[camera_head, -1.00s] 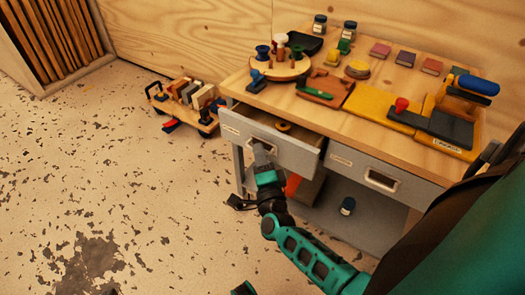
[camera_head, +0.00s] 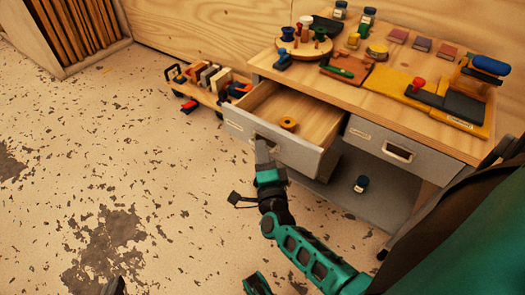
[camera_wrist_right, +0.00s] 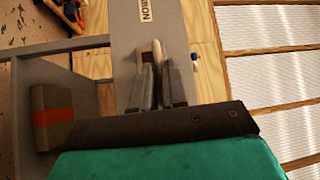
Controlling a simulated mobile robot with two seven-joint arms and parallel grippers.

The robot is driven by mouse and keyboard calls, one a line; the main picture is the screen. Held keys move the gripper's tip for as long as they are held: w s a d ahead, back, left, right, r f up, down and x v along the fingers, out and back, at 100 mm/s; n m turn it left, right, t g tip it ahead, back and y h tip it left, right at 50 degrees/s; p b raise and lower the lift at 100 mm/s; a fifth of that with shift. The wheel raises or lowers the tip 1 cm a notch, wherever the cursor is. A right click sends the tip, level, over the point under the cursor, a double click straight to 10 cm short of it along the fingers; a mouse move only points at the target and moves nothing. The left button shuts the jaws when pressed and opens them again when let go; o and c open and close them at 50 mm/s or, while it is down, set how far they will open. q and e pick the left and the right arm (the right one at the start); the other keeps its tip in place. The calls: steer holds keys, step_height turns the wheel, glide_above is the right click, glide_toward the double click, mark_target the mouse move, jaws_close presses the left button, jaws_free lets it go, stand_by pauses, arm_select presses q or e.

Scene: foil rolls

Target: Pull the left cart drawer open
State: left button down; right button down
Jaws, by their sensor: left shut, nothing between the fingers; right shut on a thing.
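In the right wrist view the fingers (camera_wrist_right: 157,75) are closed on the handle at the grey drawer front (camera_wrist_right: 130,40). What seems to be the tip of my left gripper (camera_head: 115,286) just shows at the bottom edge of the head view, shut and empty, far from the cart.
The right drawer (camera_head: 405,150) is closed. The wooden cart top (camera_head: 375,73) carries jars, blocks, a spool stand and a yellow-black device. A low wooden rack (camera_head: 210,95) stands on the floor behind the drawer. A small jar (camera_head: 361,184) sits on the lower shelf. Floor at left is clear.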

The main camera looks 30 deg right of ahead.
steer(key=shift+w+a, duration=0.1)
arm_select(q)
steer(key=shift+w+d+r, duration=0.1)
steer(key=shift+r, duration=0.1)
arm_select(e)
steer(key=c, duration=1.2)
jaws_free()
